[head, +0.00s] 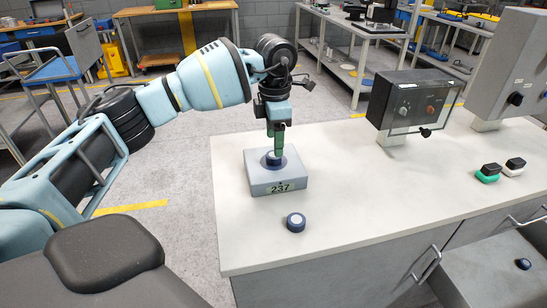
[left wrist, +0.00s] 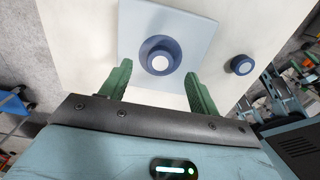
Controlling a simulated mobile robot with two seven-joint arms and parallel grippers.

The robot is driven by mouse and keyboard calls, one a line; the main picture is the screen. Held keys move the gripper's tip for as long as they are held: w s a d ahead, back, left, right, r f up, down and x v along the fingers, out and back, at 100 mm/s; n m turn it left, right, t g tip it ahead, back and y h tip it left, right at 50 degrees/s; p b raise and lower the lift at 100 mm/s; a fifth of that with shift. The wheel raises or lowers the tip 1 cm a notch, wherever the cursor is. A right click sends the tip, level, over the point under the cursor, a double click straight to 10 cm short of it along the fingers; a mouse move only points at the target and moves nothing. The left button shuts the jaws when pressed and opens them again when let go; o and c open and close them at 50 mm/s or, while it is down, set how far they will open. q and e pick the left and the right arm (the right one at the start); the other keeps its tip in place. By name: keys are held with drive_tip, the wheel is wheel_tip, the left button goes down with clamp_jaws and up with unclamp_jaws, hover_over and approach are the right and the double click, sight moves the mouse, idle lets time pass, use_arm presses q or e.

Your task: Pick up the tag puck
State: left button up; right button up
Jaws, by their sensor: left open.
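A dark blue puck with a pale round top (head: 273,160) sits on a grey-blue block (head: 264,180) marked 237. In the left wrist view this puck (left wrist: 160,57) lies just beyond the fingertips, roughly centred between them. My left gripper (head: 278,148) points down at it with green fingers apart and empty. In the head view the fingers partly hide the puck. A second similar puck (head: 296,222) lies on the bench in front of the block. It also shows in the left wrist view (left wrist: 241,65). The frames do not tell which is the tag puck. My right gripper is not seen.
The bench top (head: 360,190) is clear right of the block. A dark-fronted control box (head: 409,101) and a grey box (head: 512,62) stand at its back. Another puck (head: 523,264) lies on a lower grey surface.

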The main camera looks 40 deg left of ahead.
use_arm(q)
wheel_tip(320, 180, down, 4)
drive_tip(key=shift+s+f, duration=0.1)
drive_tip(key=c, duration=1.1)
drive_tip(key=shift+r, duration=0.6)
wheel_tip(320, 180, up, 2)
drive_tip(key=shift+r, duration=0.15)
drive_tip(key=s+d, duration=0.3)
drive_tip(key=d, duration=0.1)
drive_tip(key=s+d+r, duration=0.1)
drive_tip(key=s+d, duration=0.1)
drive_tip(key=d, duration=0.3)
drive_tip(key=s+d, duration=0.3)
drive_tip(key=d, duration=0.1)
drive_tip(key=shift+s+d+r+b, duration=0.25)
drive_tip(key=shift+s+b, duration=0.1)
